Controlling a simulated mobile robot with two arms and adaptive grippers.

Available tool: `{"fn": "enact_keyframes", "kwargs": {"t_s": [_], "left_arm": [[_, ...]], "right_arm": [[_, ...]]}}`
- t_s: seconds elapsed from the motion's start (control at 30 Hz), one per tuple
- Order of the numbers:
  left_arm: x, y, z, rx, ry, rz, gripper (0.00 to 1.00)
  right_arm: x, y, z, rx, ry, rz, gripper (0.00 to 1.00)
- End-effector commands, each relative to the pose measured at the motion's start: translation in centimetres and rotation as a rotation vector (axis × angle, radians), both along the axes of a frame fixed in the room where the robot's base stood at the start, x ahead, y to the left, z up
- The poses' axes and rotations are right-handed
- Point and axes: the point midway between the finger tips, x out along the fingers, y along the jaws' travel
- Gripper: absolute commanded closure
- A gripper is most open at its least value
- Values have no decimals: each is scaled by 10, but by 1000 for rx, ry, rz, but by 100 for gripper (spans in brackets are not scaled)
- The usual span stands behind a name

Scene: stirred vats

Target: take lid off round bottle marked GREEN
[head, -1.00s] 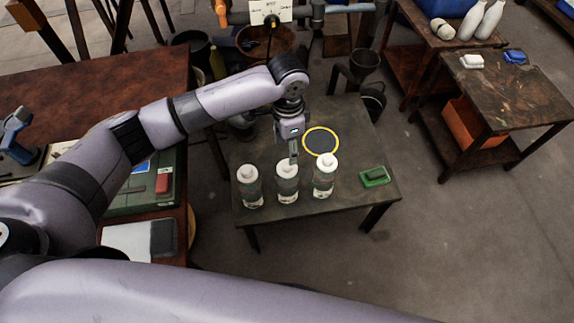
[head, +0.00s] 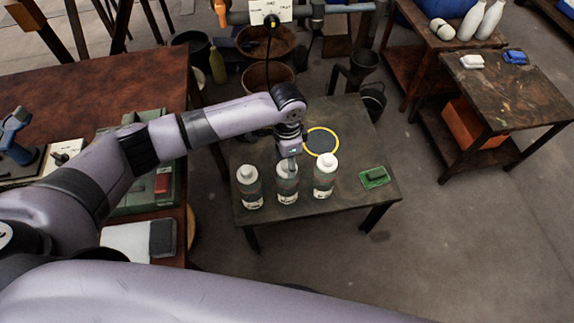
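Three round bottles with white lids stand upright in a row on the small dark table (head: 345,205): a left bottle (head: 249,190), a middle bottle (head: 287,188) and a right bottle (head: 324,182). Their labels are too small to read, so I cannot tell which is marked GREEN. My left gripper (head: 288,159) points down at the top of the middle bottle and partly hides its lid. I cannot tell whether the fingers touch the lid or how far they are open. My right gripper is out of view.
A dark round pad with a yellow rim (head: 321,141) lies behind the bottles. A green block (head: 374,177) lies at the table's right. A red-brown bench (head: 95,90) stands at left; clear floor (head: 460,240) lies to the right.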

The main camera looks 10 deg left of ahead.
Motion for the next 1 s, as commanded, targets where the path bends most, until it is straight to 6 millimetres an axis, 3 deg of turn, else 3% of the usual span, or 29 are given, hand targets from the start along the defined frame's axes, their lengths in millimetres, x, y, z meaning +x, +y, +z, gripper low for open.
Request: {"fn": "enact_keyframes", "kwargs": {"t_s": [0.47, 0.73, 0.87, 1.0], "left_arm": [[0, 0, 0, 0, 0, 0, 88], [0, 0, 3, -1, -1, 0, 88], [1, -1, 16, -2, -1, -1, 88], [1, -1, 48, -3, -5, -2, 88]], "right_arm": [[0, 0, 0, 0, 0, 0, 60], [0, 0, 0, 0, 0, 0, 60], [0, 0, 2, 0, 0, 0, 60], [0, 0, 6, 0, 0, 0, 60]]}}
